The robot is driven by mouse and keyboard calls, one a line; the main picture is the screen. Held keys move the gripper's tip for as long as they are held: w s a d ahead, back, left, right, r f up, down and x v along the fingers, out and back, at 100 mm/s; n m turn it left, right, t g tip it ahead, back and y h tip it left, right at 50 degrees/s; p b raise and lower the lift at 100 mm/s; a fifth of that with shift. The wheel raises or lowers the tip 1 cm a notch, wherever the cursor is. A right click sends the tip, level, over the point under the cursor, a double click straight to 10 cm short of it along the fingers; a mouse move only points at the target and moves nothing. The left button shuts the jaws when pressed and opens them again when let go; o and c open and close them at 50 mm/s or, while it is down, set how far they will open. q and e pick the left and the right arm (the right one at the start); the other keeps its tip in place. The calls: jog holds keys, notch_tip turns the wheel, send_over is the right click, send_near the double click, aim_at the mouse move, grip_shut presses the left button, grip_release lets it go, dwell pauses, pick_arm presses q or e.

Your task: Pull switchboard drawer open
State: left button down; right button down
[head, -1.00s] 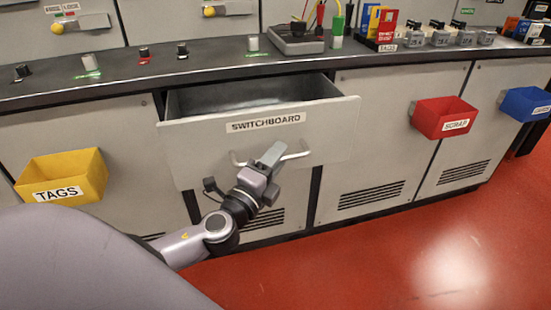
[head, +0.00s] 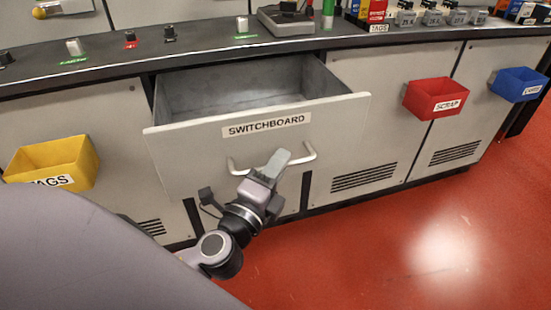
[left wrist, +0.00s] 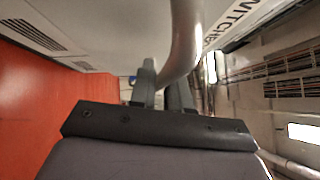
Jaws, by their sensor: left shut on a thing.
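The switchboard drawer (head: 185,160) is a light grey drawer with a white "SWITCHBOARD" label (head: 266,124). It stands well out from the cabinet, and its inside looks empty. Its pale bar handle (head: 307,154) runs across the front below the label. My left gripper (head: 277,163) is shut on the middle of the handle. In the left wrist view the handle (left wrist: 185,40) passes between the fingers of my left gripper (left wrist: 160,85), and part of the drawer label shows at the top. My right gripper is not in view.
A yellow tags bin (head: 55,160) hangs left of the drawer. A red scrap bin (head: 436,98) and a blue bin (head: 518,84) hang at right. The dark counter (head: 120,72) above carries knobs and devices. The red floor (head: 400,235) in front is clear.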

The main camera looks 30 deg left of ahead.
pick_arm(q)
jog(key=c, duration=1.2)
grip_release()
jog(key=s, duration=0.2)
jog(key=s+b, duration=0.1)
jog(key=s, duration=0.1)
jog(key=s+f, duration=0.1)
jog(key=s, duration=0.2)
jog(key=shift+d+b, duration=0.2)
jog(key=shift+b, duration=0.1)
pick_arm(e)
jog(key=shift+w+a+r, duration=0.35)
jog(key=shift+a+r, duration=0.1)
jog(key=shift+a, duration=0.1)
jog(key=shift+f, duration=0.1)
